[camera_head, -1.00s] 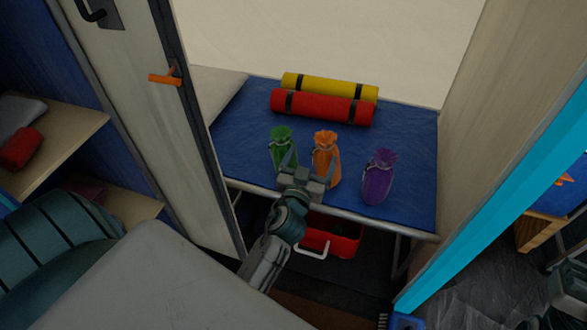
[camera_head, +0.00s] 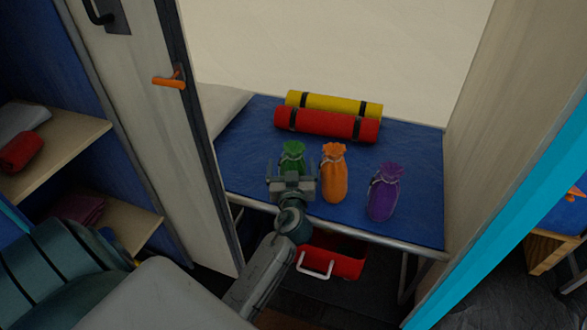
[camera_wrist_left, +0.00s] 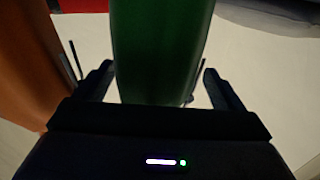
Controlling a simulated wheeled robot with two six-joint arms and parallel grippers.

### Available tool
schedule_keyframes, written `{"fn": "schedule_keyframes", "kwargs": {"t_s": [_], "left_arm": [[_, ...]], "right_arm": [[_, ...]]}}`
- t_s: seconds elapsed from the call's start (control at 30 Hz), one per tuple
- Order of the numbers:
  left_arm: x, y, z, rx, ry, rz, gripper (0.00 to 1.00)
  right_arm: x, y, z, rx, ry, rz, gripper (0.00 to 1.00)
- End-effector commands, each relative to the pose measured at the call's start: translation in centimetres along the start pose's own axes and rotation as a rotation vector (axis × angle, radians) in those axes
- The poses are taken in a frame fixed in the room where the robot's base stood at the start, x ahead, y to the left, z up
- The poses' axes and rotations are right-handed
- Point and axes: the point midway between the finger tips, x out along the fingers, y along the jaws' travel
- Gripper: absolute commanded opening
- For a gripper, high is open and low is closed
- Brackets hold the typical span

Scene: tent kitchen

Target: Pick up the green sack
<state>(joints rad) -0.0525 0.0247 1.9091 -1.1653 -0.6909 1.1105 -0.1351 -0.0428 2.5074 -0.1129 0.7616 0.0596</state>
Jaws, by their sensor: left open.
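The green sack (camera_head: 292,157) stands on the blue cot (camera_head: 410,225), leftmost of the sacks. In the head view its lower part is hidden behind my left gripper (camera_head: 291,178). The green sack (camera_wrist_left: 162,40) fills the middle of the left wrist view, between the two open fingers of my left gripper (camera_wrist_left: 157,80). Gaps show on both sides of it, so the fingers do not appear to press it. The orange sack (camera_head: 334,175) stands just to the right, close to the gripper. My right gripper is not in view.
A purple sack (camera_head: 384,193) stands further right on the cot. A red roll (camera_head: 325,123) and a yellow roll (camera_head: 340,104) lie behind the sacks. A red crate (camera_head: 345,262) sits under the cot. An upright door panel (camera_head: 165,130) is close on the left.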

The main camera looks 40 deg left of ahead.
Motion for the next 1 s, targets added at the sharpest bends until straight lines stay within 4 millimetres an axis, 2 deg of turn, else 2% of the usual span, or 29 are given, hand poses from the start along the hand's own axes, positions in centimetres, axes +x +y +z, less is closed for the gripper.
{"fn": "schedule_keyframes", "kwargs": {"t_s": [0.1, 0.2, 0.47, 0.5, 0.77, 1.0], "left_arm": [[2.0, 0.1, -0.1, 0.002, 0.003, 0.001, 0.9], [3.1, 0.1, -0.1, 0.002, 0.002, 0.001, 0.9], [3.5, 0.1, -0.1, 0.001, 0.0, 0.002, 0.9], [3.5, 0.1, -0.1, 0.001, 0.0, 0.002, 0.88], [3.5, 0.1, 0.0, 0.001, 0.0, 0.001, 0.37], [3.5, 0.1, -0.1, 0.001, 0.0, 0.001, 0.36]], "right_arm": [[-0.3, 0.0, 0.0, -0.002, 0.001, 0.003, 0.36], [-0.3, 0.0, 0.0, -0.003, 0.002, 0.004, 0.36], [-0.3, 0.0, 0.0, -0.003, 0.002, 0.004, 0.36], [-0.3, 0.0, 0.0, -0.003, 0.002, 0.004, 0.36], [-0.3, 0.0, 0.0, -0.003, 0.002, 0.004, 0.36], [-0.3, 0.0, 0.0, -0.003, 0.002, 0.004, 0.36]]}}
